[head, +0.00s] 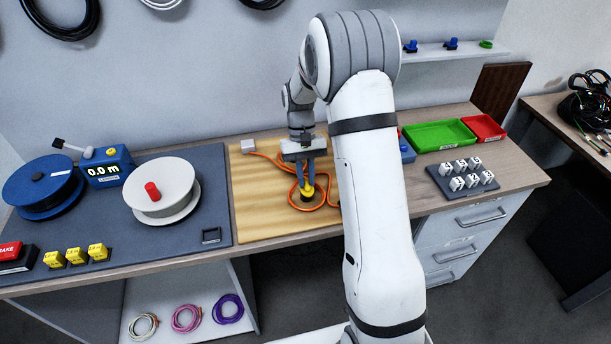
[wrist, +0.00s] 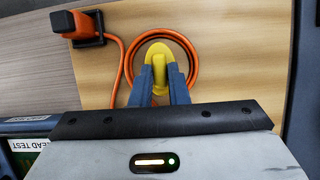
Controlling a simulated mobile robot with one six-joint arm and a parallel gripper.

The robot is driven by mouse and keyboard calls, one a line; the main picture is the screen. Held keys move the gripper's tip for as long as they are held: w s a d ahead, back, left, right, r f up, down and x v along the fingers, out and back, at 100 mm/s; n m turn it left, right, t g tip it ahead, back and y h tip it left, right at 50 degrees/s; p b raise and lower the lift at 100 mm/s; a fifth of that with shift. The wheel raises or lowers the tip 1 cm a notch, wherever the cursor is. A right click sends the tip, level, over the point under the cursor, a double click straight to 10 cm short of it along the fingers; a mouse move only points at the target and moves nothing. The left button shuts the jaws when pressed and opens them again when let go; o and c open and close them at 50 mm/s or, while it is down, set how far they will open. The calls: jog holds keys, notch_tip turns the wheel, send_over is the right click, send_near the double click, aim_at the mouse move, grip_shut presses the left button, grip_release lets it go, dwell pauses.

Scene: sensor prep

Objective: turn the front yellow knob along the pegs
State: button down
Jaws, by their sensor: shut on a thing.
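A yellow knob (head: 307,189) stands on the light wooden board (head: 255,205), inside a loop of orange cable (head: 329,190). In the wrist view, the yellow knob (wrist: 158,53) shows between the blue fingertips, with the orange cable loop (wrist: 194,62) around it. My gripper (wrist: 160,75) points down and is shut on the knob; in the head view, my gripper (head: 307,178) is over the middle of the board. I cannot make out pegs; my arm hides the right part of the board. Which way the knob is turned is hard to tell.
An orange plug (wrist: 72,24) sits by a black holder (wrist: 90,38). Left on the bench are a white reel (head: 180,180), a blue 0.0 m counter (head: 108,168) and yellow blocks (head: 76,256). Green (head: 440,135) and red (head: 484,127) trays stand right.

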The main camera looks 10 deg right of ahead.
dwell(0.6)
jog(key=c, duration=1.4)
grip_release()
jog(key=v, duration=0.7)
jog(key=shift+r+b, duration=0.4)
jog(key=shift+b, duration=0.05)
jog(key=shift+w, duration=0.15)
